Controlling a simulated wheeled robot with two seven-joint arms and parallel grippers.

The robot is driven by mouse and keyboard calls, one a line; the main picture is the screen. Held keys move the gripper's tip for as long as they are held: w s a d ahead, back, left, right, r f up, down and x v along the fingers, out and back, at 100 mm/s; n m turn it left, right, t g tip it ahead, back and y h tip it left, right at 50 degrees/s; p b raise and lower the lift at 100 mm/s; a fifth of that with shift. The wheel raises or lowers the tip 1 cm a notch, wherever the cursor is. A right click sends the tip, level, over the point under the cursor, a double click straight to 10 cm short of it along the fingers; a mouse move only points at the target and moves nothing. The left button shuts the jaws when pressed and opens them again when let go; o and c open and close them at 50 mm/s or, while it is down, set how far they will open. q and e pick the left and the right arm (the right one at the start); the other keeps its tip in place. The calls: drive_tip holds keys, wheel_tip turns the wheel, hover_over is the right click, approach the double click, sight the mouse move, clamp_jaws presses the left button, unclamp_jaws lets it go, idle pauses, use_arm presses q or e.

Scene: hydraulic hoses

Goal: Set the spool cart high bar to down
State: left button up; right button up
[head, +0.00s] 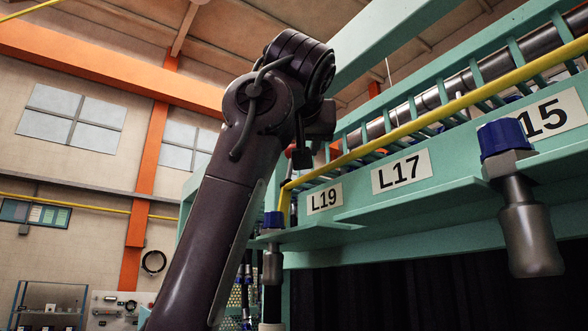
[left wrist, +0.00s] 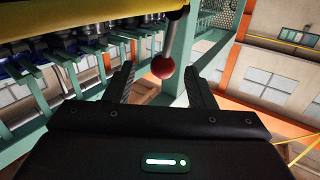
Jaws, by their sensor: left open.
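A long yellow bar (head: 430,115) runs along the front of the teal cart frame in the head view, sloping down to a bent end near the L19 label. A yellow bar (left wrist: 50,42) also crosses the upper left of the left wrist view. A red ball knob (left wrist: 163,67) on a dark stem shows there, between the finger lines; its exact depth is unclear. My left gripper (left wrist: 160,72) is open, with nothing between its fingers that I can see held. In the head view, my left arm hides part of the frame and the gripper is mostly hidden. My right gripper is not in view.
The teal frame (head: 430,195) carries labels L19, L17 and a partly cut-off 15. Blue-capped metal fittings (head: 505,137) stick out from its lower edge. Teal slats and a dark roller (head: 400,117) lie behind the yellow bar. Open space lies left of my arm.

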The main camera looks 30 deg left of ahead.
use_arm(q)
drive_tip(key=w+a+p, duration=0.1)
drive_tip(key=w+a+r+p, duration=0.1)
drive_tip(key=p, duration=0.1)
drive_tip(key=shift+w+r, duration=0.1)
drive_tip(key=shift+w+a+f, duration=0.2)
drive_tip(key=shift+w+a, duration=0.15)
drive_tip(key=shift+w, duration=0.2)
drive_tip(key=shift+w+a+f, duration=0.15)
drive_tip(key=shift+w+a, duration=0.2)
drive_tip(key=shift+w, duration=0.15)
drive_tip(key=shift+s+d, duration=0.1)
drive_tip(key=shift+d, duration=0.05)
drive_tip(key=shift+s+d+r, duration=0.1)
drive_tip(key=shift+s, duration=0.05)
drive_tip(key=shift+c, duration=1.2)
drive_tip(key=c, duration=0.7)
clamp_jaws()
drive_tip(key=shift+s, duration=0.1)
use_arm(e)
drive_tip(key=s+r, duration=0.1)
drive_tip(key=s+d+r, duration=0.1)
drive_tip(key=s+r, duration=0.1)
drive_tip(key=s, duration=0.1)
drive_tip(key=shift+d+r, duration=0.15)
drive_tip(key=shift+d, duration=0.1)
